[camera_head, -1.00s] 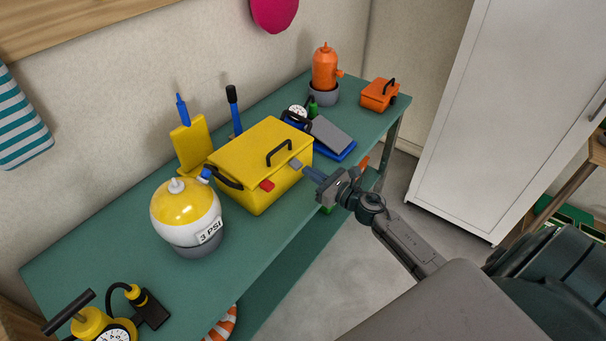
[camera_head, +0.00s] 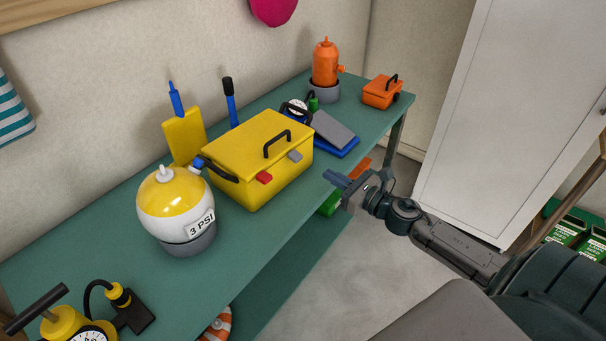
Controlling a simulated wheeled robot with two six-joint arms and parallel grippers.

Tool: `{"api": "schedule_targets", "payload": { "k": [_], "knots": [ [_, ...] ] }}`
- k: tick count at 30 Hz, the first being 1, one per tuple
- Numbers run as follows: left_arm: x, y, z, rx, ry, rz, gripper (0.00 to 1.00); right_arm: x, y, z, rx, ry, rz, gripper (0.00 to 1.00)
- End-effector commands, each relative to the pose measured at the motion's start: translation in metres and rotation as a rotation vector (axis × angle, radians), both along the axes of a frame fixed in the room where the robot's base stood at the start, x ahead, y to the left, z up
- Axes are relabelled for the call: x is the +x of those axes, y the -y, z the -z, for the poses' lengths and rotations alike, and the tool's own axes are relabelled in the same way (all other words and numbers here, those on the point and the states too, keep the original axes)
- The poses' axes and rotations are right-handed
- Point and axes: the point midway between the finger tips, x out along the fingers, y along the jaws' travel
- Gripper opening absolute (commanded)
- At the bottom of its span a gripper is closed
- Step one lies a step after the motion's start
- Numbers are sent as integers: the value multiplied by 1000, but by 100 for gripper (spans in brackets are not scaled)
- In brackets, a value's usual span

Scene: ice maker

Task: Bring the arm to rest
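My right gripper (camera_head: 336,179) is off the front edge of the green table, to the right of the yellow box. Its two bluish fingers lie close together and hold nothing that I can see. My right arm reaches in from the lower right. The yellow box (camera_head: 250,158) stands on the table with its lid down, a black handle on top and a red and a grey latch on its front. The gripper is apart from it. My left gripper is not in view.
On the green table (camera_head: 265,236) stand a white and yellow tank marked 3 PSI (camera_head: 176,212), a yellow pump with a gauge (camera_head: 70,328), an orange bottle (camera_head: 325,66) and an orange case (camera_head: 381,91). A white cabinet (camera_head: 515,110) stands at right. Open floor lies between.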

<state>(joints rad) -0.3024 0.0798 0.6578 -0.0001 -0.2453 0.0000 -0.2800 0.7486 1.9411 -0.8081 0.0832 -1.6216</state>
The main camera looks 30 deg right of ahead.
Motion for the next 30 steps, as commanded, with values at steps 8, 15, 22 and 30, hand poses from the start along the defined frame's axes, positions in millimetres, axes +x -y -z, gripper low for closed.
{"api": "schedule_targets", "payload": {
  "k": [8, 15, 22, 30],
  "knots": [
    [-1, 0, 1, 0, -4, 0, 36, -1, 0, 0, 1, -1, -1, 0],
    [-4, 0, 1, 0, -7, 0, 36, -1, 0, 0, 2, -2, 0, 0],
    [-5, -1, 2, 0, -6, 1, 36, 2, 31, 55, 215, -133, 117, 0],
    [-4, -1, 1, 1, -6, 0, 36, -40, 95, 240, 917, -463, 529, 0]
  ]
}}
